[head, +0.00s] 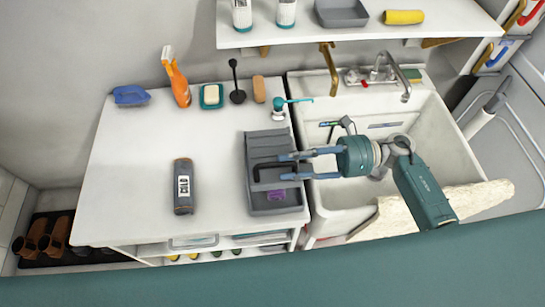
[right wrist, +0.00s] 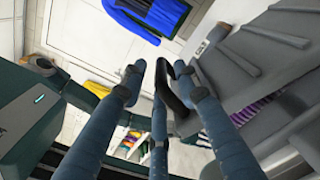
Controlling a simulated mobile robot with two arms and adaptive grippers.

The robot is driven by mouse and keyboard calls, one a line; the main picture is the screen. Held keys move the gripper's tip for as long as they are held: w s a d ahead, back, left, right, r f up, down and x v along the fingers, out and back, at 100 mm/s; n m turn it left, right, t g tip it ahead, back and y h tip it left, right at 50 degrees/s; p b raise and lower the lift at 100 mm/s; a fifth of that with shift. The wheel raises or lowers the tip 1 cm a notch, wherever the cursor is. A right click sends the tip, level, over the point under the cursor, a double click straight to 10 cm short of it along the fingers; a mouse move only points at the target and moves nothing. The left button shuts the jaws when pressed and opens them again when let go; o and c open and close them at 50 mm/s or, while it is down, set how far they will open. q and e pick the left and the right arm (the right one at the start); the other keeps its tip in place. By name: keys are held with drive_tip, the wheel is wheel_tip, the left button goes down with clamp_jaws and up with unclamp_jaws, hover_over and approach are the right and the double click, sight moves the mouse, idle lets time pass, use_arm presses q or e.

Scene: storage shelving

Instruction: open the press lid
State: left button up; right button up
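The press (head: 274,140) is a dark grey box on the right side of the white counter, beside the sink. It has a ribbed upper part, a black handle (head: 262,165) and something purple low at its front. In the right wrist view the dark handle (right wrist: 168,92) lies between the spread fingers, with a gap to the left finger. The grey press (right wrist: 270,55) fills the right there. I cannot tell if the handle touches a finger. My left gripper is out of view.
A grey and black bottle-like device (head: 183,187) lies left of the press. The sink (head: 335,195) is right.

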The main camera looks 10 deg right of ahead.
sight(262, 165)
drive_tip(key=a+p, duration=0.1)
drive_tip(key=a, duration=0.2)
drive_tip(key=shift+w+a, duration=0.1)
drive_tip(key=shift+a, duration=0.5)
clamp_jaws()
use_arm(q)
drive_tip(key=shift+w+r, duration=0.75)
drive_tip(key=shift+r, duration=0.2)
